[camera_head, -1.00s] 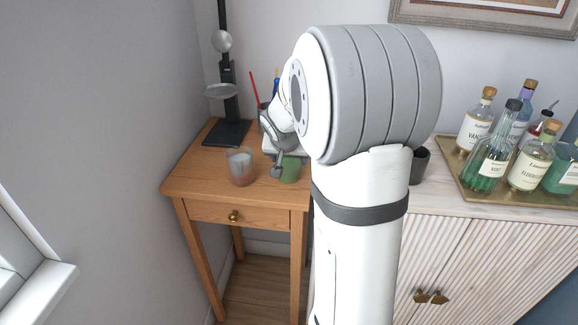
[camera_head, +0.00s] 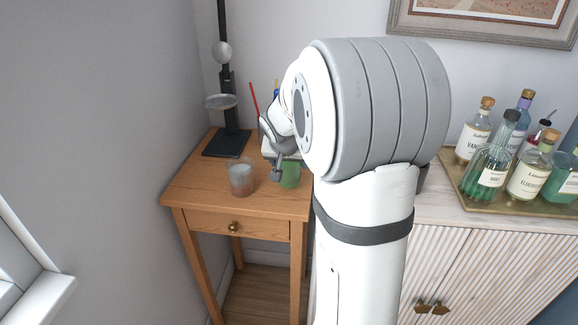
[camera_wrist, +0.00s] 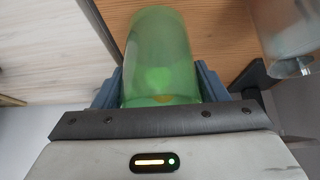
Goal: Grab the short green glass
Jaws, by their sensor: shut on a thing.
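The short green glass (camera_head: 290,175) is at the front right of the small wooden table in the head view, partly hidden by my gripper and arm. In the wrist view the green glass (camera_wrist: 160,60) fills the space between the two blue-grey fingers of my gripper (camera_wrist: 158,88), with a finger against each side. My gripper is shut on it. In the head view my gripper (camera_head: 277,170) reaches down to the glass from behind. I cannot tell whether the glass touches the tabletop.
A clear glass with reddish contents (camera_head: 241,178) stands left of the green glass. The wooden table (camera_head: 190,188) also bears a black stand (camera_head: 227,142) at the back. A gold tray (camera_head: 468,195) of several bottles lies on the cabinet at right. The table's front left is clear.

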